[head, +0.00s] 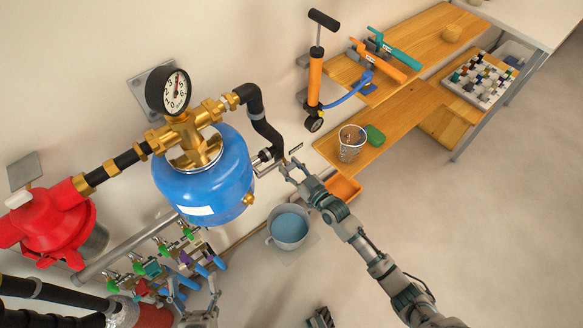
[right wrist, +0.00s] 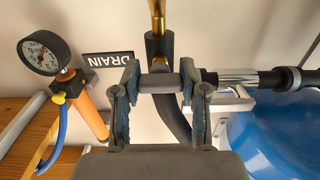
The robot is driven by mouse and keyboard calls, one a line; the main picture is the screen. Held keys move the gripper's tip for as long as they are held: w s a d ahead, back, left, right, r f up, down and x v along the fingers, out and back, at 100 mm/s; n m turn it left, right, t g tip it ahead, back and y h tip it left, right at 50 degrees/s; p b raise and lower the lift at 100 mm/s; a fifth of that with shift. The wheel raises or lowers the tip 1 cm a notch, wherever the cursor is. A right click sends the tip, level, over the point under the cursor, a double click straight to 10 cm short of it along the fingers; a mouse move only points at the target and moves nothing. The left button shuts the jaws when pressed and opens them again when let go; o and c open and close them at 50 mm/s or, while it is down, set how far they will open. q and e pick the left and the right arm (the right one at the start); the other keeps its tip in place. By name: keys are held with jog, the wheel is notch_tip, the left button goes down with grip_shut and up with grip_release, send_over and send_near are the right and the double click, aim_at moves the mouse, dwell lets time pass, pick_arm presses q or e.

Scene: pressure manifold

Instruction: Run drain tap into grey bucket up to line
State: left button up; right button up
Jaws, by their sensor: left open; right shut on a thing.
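The drain tap (head: 268,155) sticks out from the right of the blue tank, above the grey bucket. My right gripper (head: 290,168) is at its end. In the right wrist view my right gripper (right wrist: 160,88) is shut on a short grey bar, seemingly the tap's handle, beside the DRAIN sign (right wrist: 108,66). The grey bucket (head: 272,240) stands upright on the floor below, with blue liquid (head: 289,226) in it. I cannot make out the line or a falling stream. My left gripper (head: 194,290) is open at the lower left, by the small valves.
The blue tank (head: 205,180) carries a dial gauge (head: 168,92). Small coloured valves (head: 150,268) line a pipe at lower left. An orange pump (head: 315,80), a wire basket (head: 351,146) and a wooden bench (head: 400,115) are to the right. The floor at right is clear.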

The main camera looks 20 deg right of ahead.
dwell(0.4)
jog(key=o, duration=1.2)
jog(key=shift+c, duration=0.2)
jog(key=v, duration=1.2)
jog(key=shift+w+d, duration=0.1)
